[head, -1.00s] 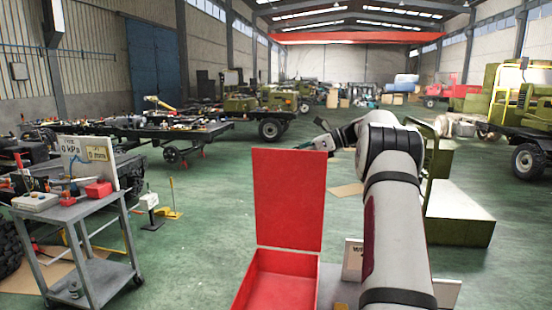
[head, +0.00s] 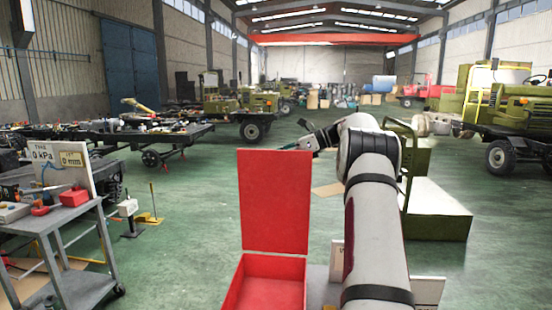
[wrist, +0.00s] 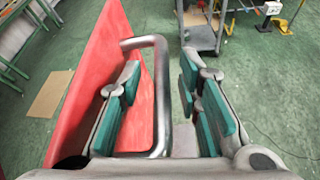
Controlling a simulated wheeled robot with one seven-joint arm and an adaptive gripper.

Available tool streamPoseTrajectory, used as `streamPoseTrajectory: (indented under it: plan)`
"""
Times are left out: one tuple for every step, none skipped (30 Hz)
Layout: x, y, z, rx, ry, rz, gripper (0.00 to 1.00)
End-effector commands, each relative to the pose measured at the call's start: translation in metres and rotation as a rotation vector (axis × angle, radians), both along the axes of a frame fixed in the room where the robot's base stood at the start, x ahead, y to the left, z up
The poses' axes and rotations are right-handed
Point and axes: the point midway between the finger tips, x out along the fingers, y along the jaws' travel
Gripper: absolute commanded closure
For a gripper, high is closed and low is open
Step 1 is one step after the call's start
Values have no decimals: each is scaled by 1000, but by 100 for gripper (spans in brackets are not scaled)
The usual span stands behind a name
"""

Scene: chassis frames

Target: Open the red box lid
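The red box (head: 265,285) is at the bottom centre of the head view. Its red lid (head: 275,200) stands upright at the back, and the box is open. My gripper (head: 305,142) is beside the lid's upper right edge, partly hidden behind it. In the wrist view the lid (wrist: 95,75) is a tilted red panel on the left. A bent metal handle (wrist: 162,95) reaches out beside it. My gripper's green-padded fingers (wrist: 160,85) are apart, with the handle's bar between them. The left finger is inside the handle's loop. I see no clear grip on the bar.
A grey cart (head: 65,225) with gauges and tools stands at the left. A green step block (head: 435,205) stands at the right, with a green truck (head: 505,110) beyond.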

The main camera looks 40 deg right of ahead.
Motion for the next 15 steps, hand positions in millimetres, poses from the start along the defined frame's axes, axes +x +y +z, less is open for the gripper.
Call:
streamPoseTrajectory:
  plan:
    - [0,0,0,1,1,0,69]
    - [-1,-1,0,1,1,0,69]
    - [-2,-2,1,0,0,-1,69]
    - [-4,-4,1,0,0,-1,69]
    - [-5,-6,3,0,0,-2,69]
    - [-9,-9,5,-1,0,-3,69]
    - [-12,-12,6,0,0,-2,69]
    - [-15,-15,8,0,-1,-3,69]
    - [-20,-19,10,-1,-1,-4,69]
    - [-24,-22,12,-1,-1,-3,69]
    - [-27,-26,15,-1,-2,-2,69]
    - [-32,-30,18,-1,-1,-4,69]
    - [-36,-33,19,-2,-1,-2,69]
    - [-38,-35,20,-2,-1,-2,69]
    - [-40,-38,22,0,-1,-2,69]
